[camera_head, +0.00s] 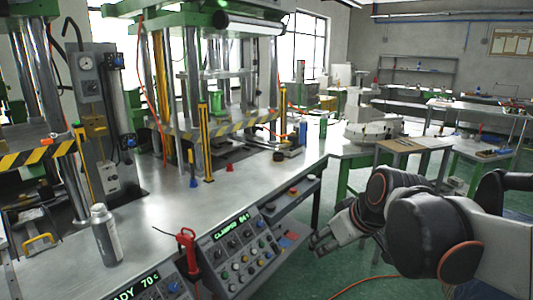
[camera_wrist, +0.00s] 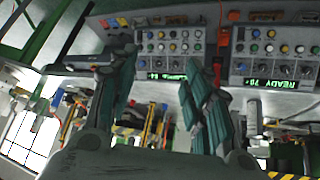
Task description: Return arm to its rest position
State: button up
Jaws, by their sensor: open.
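My gripper (camera_head: 322,240) is at the lower right of the head view, with my dark arm folded behind it. It is in the air to the right of the control panels, apart from the bench. In the wrist view my gripper (camera_wrist: 165,92) shows two teal-padded fingers spread apart with nothing between them. The wrist view is upside down, with the control panel beyond the fingers.
Tall presses with yellow-black striped edges stand behind. A wooden-topped table (camera_head: 415,145) stands at the back right. Green floor (camera_head: 350,275) is open below my gripper.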

jog(key=s+d+f+m+h, duration=0.1)
jog(key=s+d+f+m, duration=0.1)
jog(key=s, duration=0.6)
jog(key=s+d+f+m+h, duration=0.1)
jog(key=s+d+f+m, duration=0.2)
jog(key=s, duration=0.5)
jog(key=shift+s+d+h, duration=0.2)
jog(key=shift+d+h, duration=0.05)
jog(key=shift+h, duration=0.05)
jog(key=shift+c, duration=0.2)
dwell(0.5)
